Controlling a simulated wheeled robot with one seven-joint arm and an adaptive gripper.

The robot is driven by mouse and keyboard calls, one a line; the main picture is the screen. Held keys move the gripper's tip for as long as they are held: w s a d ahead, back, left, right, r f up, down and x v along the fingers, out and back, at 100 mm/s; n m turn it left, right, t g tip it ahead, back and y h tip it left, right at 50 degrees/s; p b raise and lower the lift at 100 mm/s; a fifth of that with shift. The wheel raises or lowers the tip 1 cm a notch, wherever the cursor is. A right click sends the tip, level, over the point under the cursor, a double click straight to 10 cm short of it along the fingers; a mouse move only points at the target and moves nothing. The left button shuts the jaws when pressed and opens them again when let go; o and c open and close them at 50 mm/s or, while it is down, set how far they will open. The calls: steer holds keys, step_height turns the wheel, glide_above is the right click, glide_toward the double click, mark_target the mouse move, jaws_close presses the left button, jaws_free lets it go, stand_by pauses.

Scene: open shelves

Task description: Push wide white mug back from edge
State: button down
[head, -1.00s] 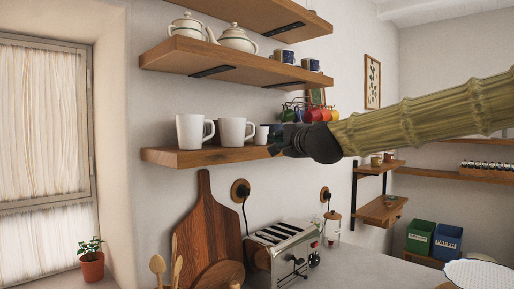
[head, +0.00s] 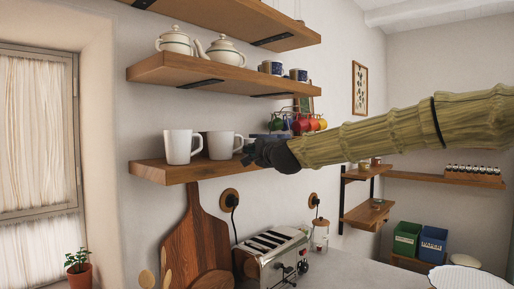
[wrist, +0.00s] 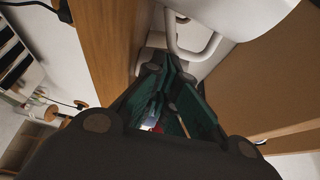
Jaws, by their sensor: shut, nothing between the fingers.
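The left mug (head: 181,147) is taller and nearer the front edge. The right one looks like the wide white mug (head: 221,146), its handle on its right side. My gripper (head: 252,155) is shut and empty, just right of that handle by the shelf's front. In the wrist view, the shut fingers (wrist: 165,105) point along the shelf, and a white mug (wrist: 235,14) with its handle fills the top. I cannot tell whether fingers and handle touch.
A toaster (head: 268,252) and a cutting board (head: 195,235) stand below. The shelf's left end is clear.

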mark_target(238, 161)
steer(key=s+a, duration=0.1)
steer(key=s+a+p, duration=0.1)
steer(key=shift+s+a+r, duration=0.2)
steer(key=shift+s+a, duration=0.1)
steer(key=shift+a, duration=0.05)
steer(key=shift+a+f, duration=0.15)
steer(key=shift+f, duration=0.05)
steer(key=shift+s, duration=0.15)
steer(key=shift+s+a+f, duration=0.1)
steer(key=shift+s+a, duration=0.2)
steer(key=shift+a, duration=0.2)
steer(key=shift+s+a+r+b, duration=0.2)
steer(key=shift+s+a+b, duration=0.15)
steer(key=shift+s+a, duration=0.05)
steer(key=shift+d+f, duration=0.1)
steer(key=shift+d, duration=0.05)
